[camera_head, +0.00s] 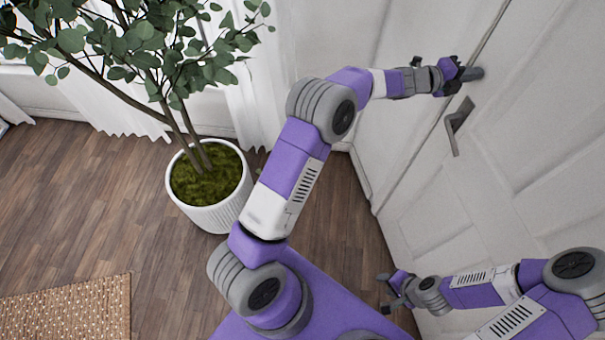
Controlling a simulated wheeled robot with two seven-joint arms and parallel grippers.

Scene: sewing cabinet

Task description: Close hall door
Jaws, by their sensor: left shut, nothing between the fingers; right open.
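The white panelled hall door (520,140) fills the right side of the view. Its grey lever handle (459,122) sits near the door's left edge. I cannot tell from this view whether the door is fully shut. My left gripper (476,73) is shut and empty, with its fingertips at the door face near that edge, a little above the handle in the picture. I cannot tell whether it touches the door. My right gripper (382,293) is open and empty, low in front of the door's lower part.
A leafy plant in a white ribbed pot (212,206) stands left of my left arm. A woven rug (68,310) lies at the lower left. White curtains (262,95) hang behind the plant. Bare wooden floor (90,210) lies to the left.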

